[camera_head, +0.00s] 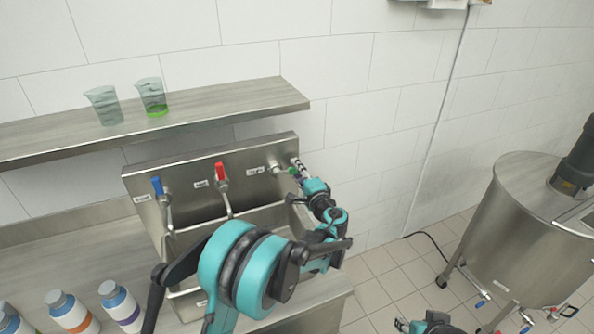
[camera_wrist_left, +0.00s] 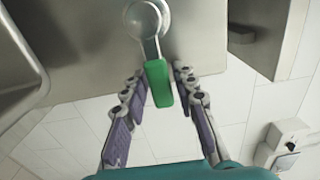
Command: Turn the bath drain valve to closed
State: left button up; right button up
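A valve with a green lever handle (camera_wrist_left: 160,84) sits on the steel panel; its round metal hub is at the top of the left wrist view. The lever points down toward my wrist camera, slightly tilted. My left gripper (camera_wrist_left: 160,80) is open, with one finger on each side of the green handle. The right-hand finger is closer to it; I cannot tell if it touches. In the head view, the green handle (camera_head: 293,170) shows at the panel's right end, partly hidden by my left gripper (camera_head: 298,168). Part of my right arm shows at the bottom edge.
A blue-handled valve (camera_head: 157,186) and a red-handled valve (camera_head: 220,172) are on the same panel. A shelf (camera_head: 220,104) above holds two beakers, one with green liquid. Bottles (camera_head: 70,312) stand lower left. A steel tank (camera_head: 530,225) stands on the right.

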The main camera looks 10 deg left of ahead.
pick_arm(q)
grip_shut()
